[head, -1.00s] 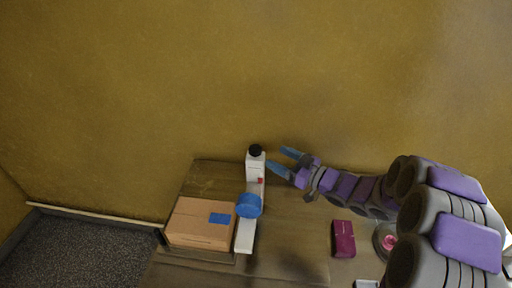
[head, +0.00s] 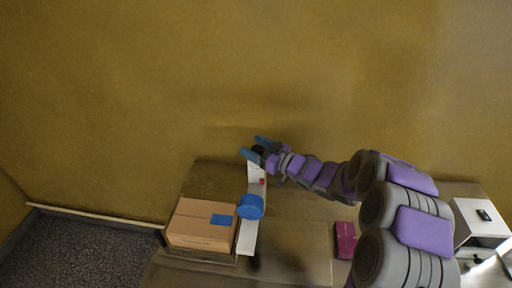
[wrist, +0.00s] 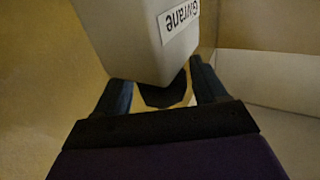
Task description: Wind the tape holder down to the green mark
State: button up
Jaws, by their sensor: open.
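A white stand (head: 247,236) with an upright post stands on the table, and a blue tape roll (head: 250,207) sits low on its front. A small red part (head: 263,182) shows on the post. A black knob (head: 258,149) tops the post; it also shows in the wrist view (wrist: 164,95), below the white post labelled "Givrane" (wrist: 180,22). My gripper (head: 254,147) is open, with its blue fingers on either side of the knob. I cannot tell whether they touch it. I see no green mark in either view.
A cardboard box (head: 200,225) with a blue label is close to the left of the stand. A dark red box (head: 345,240) lies to the right. A white unit (head: 478,220) stands at far right. The table (head: 295,240) between stand and red box is clear.

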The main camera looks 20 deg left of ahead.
jog(key=shift+a+f, duration=0.15)
jog(key=shift+a, duration=0.35)
jog(key=shift+c, duration=0.3)
jog(key=shift+a+f, duration=0.1)
jog(key=shift+a, duration=0.4)
jog(key=c, duration=0.3)
jog(key=shift+d, duration=0.4)
jog(key=c, duration=0.3)
jog(key=shift+d+r, duration=0.2)
jog(key=shift+d, duration=0.1)
jog(key=c, duration=0.3)
jog(key=shift+t+b, duration=0.3)
jog(key=shift+b, duration=0.15)
